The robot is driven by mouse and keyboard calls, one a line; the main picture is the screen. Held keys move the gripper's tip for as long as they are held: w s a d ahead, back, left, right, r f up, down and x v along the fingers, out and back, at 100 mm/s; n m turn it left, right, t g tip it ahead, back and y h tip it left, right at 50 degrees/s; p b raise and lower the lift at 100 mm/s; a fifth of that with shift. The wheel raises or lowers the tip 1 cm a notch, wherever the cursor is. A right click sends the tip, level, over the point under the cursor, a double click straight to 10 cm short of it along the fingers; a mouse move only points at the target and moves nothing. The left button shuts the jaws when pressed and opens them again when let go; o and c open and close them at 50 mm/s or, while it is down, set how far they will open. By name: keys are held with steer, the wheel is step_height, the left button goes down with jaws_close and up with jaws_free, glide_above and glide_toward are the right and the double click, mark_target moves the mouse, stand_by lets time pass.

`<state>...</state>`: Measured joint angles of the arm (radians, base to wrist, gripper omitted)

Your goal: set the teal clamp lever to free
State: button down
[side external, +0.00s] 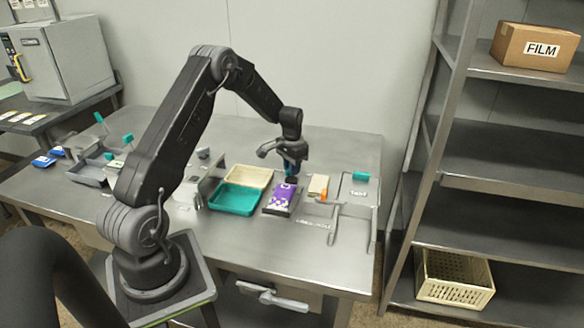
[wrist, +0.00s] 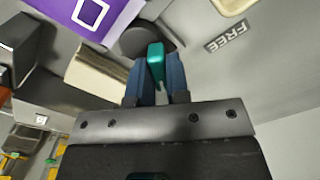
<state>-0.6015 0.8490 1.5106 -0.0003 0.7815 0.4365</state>
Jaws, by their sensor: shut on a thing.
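In the wrist view the teal clamp lever (wrist: 155,62) stands between my two blue fingertips, with a dark round hub (wrist: 146,40) just beyond it. My gripper (wrist: 157,78) is shut on this lever. A plate marked FREE (wrist: 225,37) lies to the right of the lever in that view. In the side external view my gripper (side external: 291,170) is low over the back of the bench, behind the purple pack (side external: 282,196). The lever is mostly hidden by the fingers there.
A teal tray (side external: 234,200) and a cream tray (side external: 249,176) are left of the purple pack. An orange-tipped handle (side external: 324,195) and another teal piece (side external: 361,176) are to the right. Other teal-topped levers (side external: 128,138) stand at the left. A shelf rack (side external: 500,140) stands beyond the bench.

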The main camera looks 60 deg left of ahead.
steer(key=n, duration=0.4)
steer(key=shift+n, duration=0.3)
steer(key=n, duration=0.3)
steer(key=shift+n, duration=0.3)
steer(key=n, duration=0.4)
steer(key=shift+n, duration=1.9)
steer(key=c, duration=1.1)
jaws_free()
steer(key=shift+r, duration=0.1)
